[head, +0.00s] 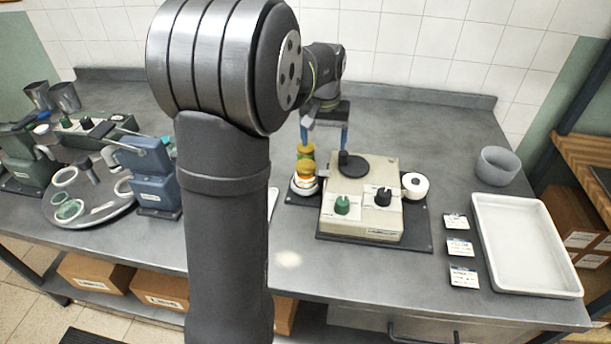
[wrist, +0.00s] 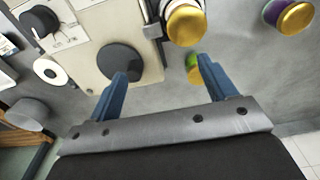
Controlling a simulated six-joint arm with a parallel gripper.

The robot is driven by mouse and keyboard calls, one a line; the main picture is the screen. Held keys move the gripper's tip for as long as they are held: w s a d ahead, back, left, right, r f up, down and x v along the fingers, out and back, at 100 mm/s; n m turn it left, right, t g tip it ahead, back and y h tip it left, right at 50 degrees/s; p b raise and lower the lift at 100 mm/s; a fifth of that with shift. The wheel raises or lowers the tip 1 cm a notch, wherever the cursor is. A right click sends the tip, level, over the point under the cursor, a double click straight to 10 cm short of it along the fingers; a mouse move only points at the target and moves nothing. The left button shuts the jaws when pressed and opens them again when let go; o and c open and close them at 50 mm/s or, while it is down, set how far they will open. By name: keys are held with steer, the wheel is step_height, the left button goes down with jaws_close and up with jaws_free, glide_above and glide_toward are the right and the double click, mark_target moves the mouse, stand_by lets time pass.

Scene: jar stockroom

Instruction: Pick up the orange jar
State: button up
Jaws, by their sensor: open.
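The orange jar (head: 304,179) has a yellow-gold lid and stands upright at the left side of the beige device. In the wrist view its gold lid (wrist: 185,24) is at the top, beyond the fingers, and hides most of its body. My gripper (head: 324,138) is open and empty, pointing down above the back of the device.
A green jar (wrist: 193,68) with a gold lid stands close behind the orange one, near one finger. A purple jar (wrist: 283,12) stands farther off. The beige device (head: 365,191) has knobs and a black disc. A white tray (head: 530,246) and a bowl (head: 496,166) are at right.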

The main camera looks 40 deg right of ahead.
mark_target(307, 164)
steer(key=w+a+r+m, duration=0.2)
steer(key=a+r+m, duration=0.2)
steer(key=r+m, duration=0.45)
step_height(307, 164, down, 19)
steer(key=shift+d+r+m+g+y, duration=0.1)
steer(key=shift+m+g+y, duration=0.2)
steer(key=shift+m, duration=0.75)
steer(key=c, duration=1.2)
